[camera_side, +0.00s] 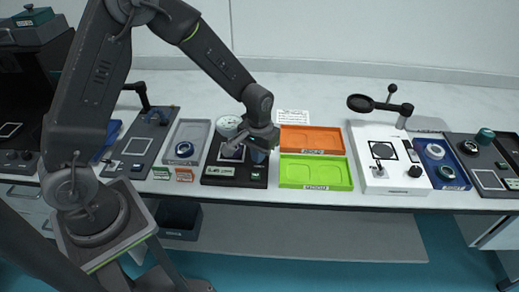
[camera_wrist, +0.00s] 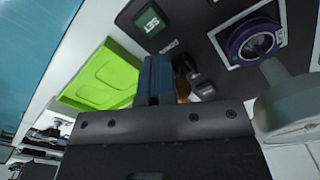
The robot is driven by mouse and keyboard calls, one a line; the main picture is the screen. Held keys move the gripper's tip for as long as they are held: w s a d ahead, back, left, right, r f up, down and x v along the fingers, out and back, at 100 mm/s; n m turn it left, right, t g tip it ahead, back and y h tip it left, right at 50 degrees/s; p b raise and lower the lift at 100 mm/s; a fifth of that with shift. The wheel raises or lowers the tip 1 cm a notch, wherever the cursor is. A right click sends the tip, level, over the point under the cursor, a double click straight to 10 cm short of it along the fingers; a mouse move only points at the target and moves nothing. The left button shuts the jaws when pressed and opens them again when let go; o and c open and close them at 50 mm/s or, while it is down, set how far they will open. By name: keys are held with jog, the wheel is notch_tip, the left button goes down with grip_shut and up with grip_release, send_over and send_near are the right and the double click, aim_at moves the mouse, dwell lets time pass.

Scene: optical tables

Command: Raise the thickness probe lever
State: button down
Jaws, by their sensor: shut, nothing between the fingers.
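The thickness probe stands on a black base (camera_side: 232,174) with a round white dial (camera_side: 229,126) at its top left. In the wrist view its dark base (camera_wrist: 215,50) fills the upper right, with a purple-rimmed disc (camera_wrist: 256,41) on it and the grey gauge body (camera_wrist: 290,105) at right. My gripper (camera_side: 259,154) is low over the right part of the probe. Its blue fingers (camera_wrist: 155,76) are shut and empty in the wrist view. A small dark part with a copper-coloured piece (camera_wrist: 183,88) shows right beside the fingers. I cannot tell whether it is the lever or whether they touch.
A green tray (camera_side: 316,172) and an orange tray (camera_side: 311,139) lie right of the probe. A white microscope-like stand (camera_side: 372,136) is farther right. The bench's front edge is close to the probe.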

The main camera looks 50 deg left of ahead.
jog(key=shift+w+a+f, duration=0.1)
jog(key=shift+w+a, duration=0.65)
dwell(0.5)
notch_tip(320, 180, up, 7)
jog(key=shift+s+d, duration=0.45)
dwell(0.4)
jog(key=s+r+m+t, duration=0.1)
jog(key=s+r+t, duration=0.2)
jog(key=s+r, duration=0.7)
jog(key=s+r+m+t, duration=0.2)
jog(key=s+r, duration=0.4)
jog(key=s, duration=0.4)
jog(key=shift+s+r+t, duration=0.2)
jog(key=shift+r+t, duration=0.05)
jog(key=shift+t, duration=0.05)
